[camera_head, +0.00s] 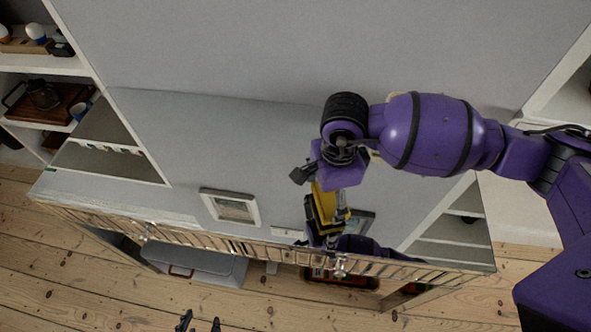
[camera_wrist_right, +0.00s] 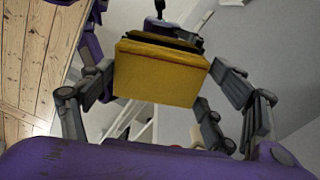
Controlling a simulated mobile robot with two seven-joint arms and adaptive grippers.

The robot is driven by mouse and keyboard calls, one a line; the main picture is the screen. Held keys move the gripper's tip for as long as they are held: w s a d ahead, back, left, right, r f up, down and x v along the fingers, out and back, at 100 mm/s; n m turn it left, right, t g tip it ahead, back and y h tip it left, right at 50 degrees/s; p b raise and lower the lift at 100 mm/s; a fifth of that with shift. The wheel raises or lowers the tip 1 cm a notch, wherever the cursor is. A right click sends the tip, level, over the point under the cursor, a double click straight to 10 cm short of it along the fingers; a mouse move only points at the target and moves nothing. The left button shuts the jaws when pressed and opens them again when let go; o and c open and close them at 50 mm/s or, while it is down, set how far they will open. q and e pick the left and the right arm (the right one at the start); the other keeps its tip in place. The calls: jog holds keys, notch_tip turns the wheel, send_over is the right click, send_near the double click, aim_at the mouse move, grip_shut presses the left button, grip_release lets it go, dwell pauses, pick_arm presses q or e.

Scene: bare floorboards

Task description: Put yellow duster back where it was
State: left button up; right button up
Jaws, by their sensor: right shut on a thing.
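The yellow duster (camera_head: 325,203) is a yellow block with a dark part. It is held in my right gripper (camera_head: 327,220), close to the grey surface and partly hidden by the wrist. In the right wrist view the duster (camera_wrist_right: 158,72) sits between the two fingers of my right gripper, its broad yellow face toward the camera. My left gripper (camera_head: 199,323) shows only as two dark fingertips, set apart, at the bottom edge of the head view; nothing shows between them.
A white picture frame (camera_head: 231,208) is near the rail-like edge (camera_head: 230,243). A darker frame (camera_head: 360,222) lies just right of my right gripper. A grey case (camera_head: 195,262) is below the edge. Shelves with small objects (camera_head: 48,97) stand at left. Floorboards (camera_head: 90,285) at lower left are bare.

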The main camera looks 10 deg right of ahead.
aim_at(329, 198)
jog(key=shift+f, duration=0.7)
jog(key=shift+f, duration=0.15)
jog(key=o, duration=1)
notch_tip(329, 198, up, 12)
jog(key=shift+r, duration=0.2)
